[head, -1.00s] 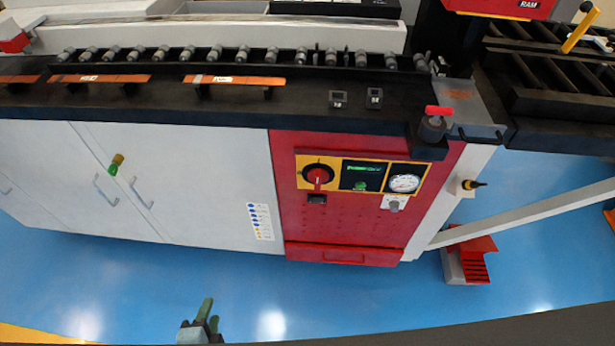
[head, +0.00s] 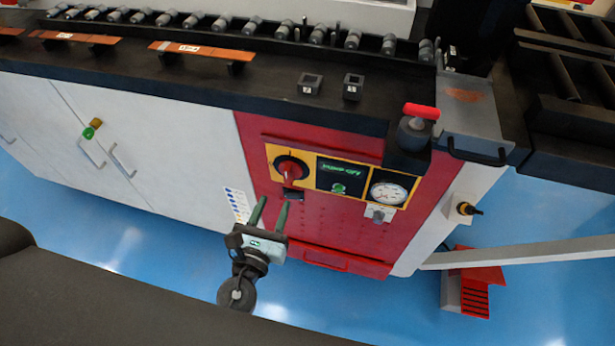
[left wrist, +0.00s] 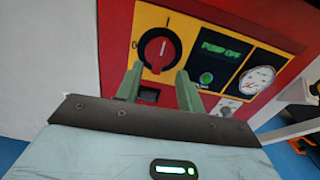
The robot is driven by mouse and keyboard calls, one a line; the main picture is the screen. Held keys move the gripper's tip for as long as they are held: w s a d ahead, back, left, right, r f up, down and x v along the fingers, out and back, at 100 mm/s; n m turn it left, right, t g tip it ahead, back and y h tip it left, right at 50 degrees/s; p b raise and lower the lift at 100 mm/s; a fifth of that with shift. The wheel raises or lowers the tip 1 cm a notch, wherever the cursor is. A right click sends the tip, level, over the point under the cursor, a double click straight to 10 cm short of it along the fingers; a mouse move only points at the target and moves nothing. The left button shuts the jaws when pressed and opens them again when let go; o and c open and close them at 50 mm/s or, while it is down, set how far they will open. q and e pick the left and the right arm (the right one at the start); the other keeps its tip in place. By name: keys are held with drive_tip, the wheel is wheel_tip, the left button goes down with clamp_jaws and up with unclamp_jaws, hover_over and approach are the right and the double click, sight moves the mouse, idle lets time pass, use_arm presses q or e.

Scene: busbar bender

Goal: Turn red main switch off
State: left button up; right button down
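The red main switch (head: 290,169) is a red knob on a black round dial on the yellow panel of the machine's red front. In the left wrist view the switch (left wrist: 159,49) shows above and between my fingertips, its handle nearly upright. My left gripper (head: 271,202) is open and empty, its green fingers pointing up toward the panel just below the switch. In the left wrist view the fingers (left wrist: 158,78) reach toward the switch's lower edge; contact cannot be told. A green display (left wrist: 222,48) beside the switch reads "PUMP OFF". My right gripper is not in view.
A pressure gauge (head: 388,193) and a green button (head: 338,188) sit right of the switch. A dark slot (head: 292,194) lies below it. The black worktop edge (head: 200,93) overhangs the panel. A red foot pedal (head: 474,285) stands at the lower right.

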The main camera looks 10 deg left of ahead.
sight(286, 176)
use_arm(q)
drive_tip(key=w, duration=0.8)
drive_tip(key=shift+w+d+r+p, duration=0.1)
drive_tip(key=shift+d+r+p, duration=0.05)
drive_tip(key=shift+d+p, duration=0.15)
clamp_jaws()
